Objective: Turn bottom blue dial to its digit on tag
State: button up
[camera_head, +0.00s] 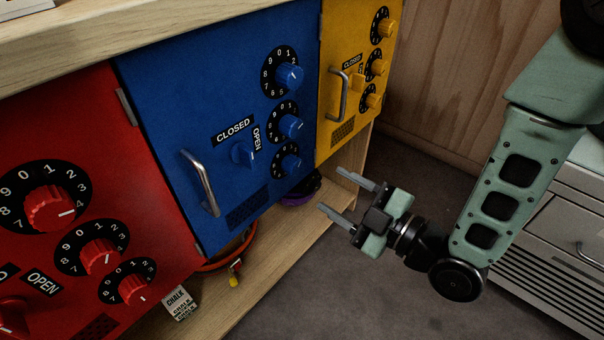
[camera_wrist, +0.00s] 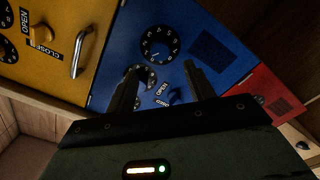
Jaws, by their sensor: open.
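The bottom blue dial (camera_head: 290,162) is the lowest of three on the blue door (camera_head: 190,90). It is a small blue knob on a black numbered disc; its exact setting is too small to read. In the wrist view, which is upside down, the bottom dial (camera_wrist: 158,44) shows beyond and between my fingertips. My gripper (camera_head: 330,189) is open and empty, in front of and to the right of the dial, apart from the door. It also shows in the wrist view (camera_wrist: 163,67). I cannot make out a tag in either view.
Above it are the middle dial (camera_head: 291,125) and top dial (camera_head: 288,76). The CLOSED/OPEN knob (camera_head: 243,153) and metal handle (camera_head: 201,183) are left. Red (camera_head: 70,130) and yellow doors (camera_head: 345,50) flank it. A wooden shelf (camera_head: 275,245) runs below. Drawers (camera_head: 555,225) stand right.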

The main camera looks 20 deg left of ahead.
aim_at(298, 168)
jog(key=b+x, duration=0.1)
jog(key=x, duration=0.8)
jog(key=c, duration=1)
